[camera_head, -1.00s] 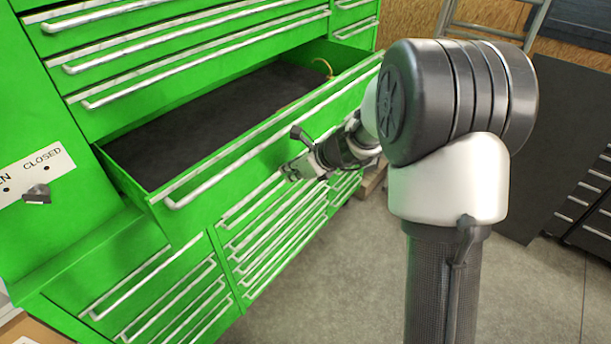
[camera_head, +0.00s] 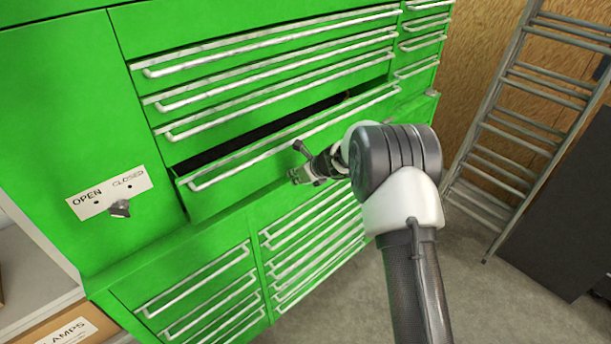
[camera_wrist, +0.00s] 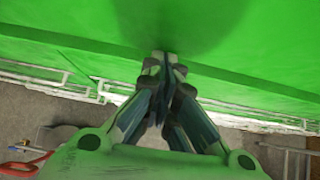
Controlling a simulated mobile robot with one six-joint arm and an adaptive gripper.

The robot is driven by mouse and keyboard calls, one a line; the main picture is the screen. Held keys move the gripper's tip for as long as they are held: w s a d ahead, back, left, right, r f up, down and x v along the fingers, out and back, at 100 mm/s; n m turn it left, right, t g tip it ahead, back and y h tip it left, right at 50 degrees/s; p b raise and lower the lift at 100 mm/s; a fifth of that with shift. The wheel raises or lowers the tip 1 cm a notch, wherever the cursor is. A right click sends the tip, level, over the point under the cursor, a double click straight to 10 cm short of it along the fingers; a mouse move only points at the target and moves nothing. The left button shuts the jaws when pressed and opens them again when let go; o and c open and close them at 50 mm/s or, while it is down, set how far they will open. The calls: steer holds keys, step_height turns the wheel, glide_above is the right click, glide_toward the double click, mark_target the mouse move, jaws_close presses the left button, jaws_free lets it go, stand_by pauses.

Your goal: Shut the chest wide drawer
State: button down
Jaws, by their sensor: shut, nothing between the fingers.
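The wide drawer (camera_head: 235,193) of the green chest is part-way out, with a narrow dark gap above its front. Its long pale handle (camera_head: 240,170) runs along the upper front. My gripper (camera_head: 298,177) is at the drawer front, below the handle and right of its middle. In the wrist view my gripper (camera_wrist: 164,62) has its fingers together and empty, with the tips at the green drawer front (camera_wrist: 240,45). They look to be touching it, but the exact contact is hard to tell. Most of the drawer's inside is hidden.
Closed drawers lie above and below, with handles sticking out. An OPEN/CLOSED plate with a knob (camera_head: 120,208) is at the left. A ladder (camera_head: 500,130) leans on the wooden wall at the right, beside a dark panel (camera_head: 565,220). Grey floor shows at the lower right.

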mark_target(289, 165)
steer(key=shift+w+a+r+p, duration=0.1)
steer(key=shift+w+a+p, duration=0.8)
steer(key=shift+w+p, duration=0.25)
steer(key=shift+w+a+p, duration=0.85)
steer(key=shift+w+p, duration=0.25)
steer(key=shift+p, duration=0.05)
steer(key=shift+d, duration=0.1)
